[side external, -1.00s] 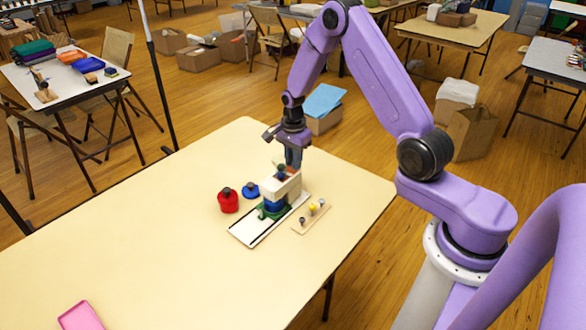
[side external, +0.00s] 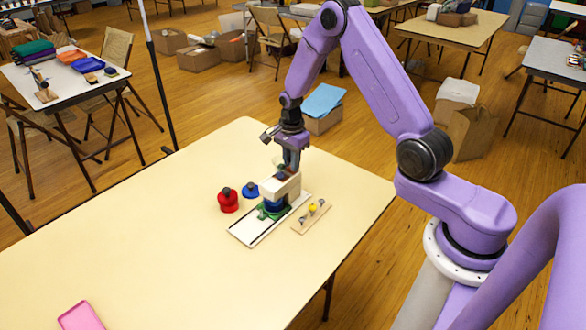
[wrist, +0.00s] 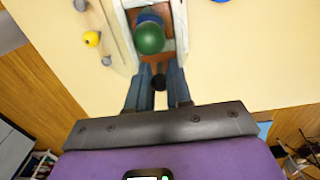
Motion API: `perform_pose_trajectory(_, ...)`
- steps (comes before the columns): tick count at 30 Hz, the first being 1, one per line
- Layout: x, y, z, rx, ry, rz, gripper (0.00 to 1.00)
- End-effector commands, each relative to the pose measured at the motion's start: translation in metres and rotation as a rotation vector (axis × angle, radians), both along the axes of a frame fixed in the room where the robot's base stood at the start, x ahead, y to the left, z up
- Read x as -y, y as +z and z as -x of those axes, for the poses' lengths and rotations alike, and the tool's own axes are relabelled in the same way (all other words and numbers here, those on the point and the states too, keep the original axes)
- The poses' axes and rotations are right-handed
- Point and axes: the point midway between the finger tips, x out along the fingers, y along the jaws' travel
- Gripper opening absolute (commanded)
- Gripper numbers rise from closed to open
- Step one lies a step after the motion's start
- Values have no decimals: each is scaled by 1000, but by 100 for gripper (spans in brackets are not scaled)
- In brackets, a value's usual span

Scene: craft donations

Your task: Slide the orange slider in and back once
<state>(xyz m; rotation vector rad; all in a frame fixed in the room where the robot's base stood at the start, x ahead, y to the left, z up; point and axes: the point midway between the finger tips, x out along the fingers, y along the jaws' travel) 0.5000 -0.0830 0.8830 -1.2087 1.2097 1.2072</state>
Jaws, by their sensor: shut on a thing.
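The press-like device has a cream frame (side external: 290,188) standing on a long white base (side external: 252,230), with blue and green parts low inside it. In the wrist view, a brownish-orange piece that looks like the slider (wrist: 168,45) lies between the cream side walls, partly under a round green knob (wrist: 149,38). My gripper (side external: 290,166) is at the top rear of the frame. How far in the slider sits is hard to tell.
A red knobbed piece (side external: 229,202) and a blue knobbed piece (side external: 251,190) stand left of the device. A wooden strip (side external: 305,222) with small grey and yellow knobs lies close to its right. A pink tray (side external: 80,317) is at the front left. The table's left part is clear.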

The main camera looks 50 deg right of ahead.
Motion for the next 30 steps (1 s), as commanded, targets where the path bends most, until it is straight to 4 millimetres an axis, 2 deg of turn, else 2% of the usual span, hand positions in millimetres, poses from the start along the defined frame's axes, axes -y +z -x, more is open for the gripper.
perform_pose_trajectory(1,-5,0,1,-5,8,-3,0)
perform_pose_trajectory(5,-3,0,0,-5,8,-3,0)
perform_pose_trajectory(30,36,0,0,-2,1,-1,0)
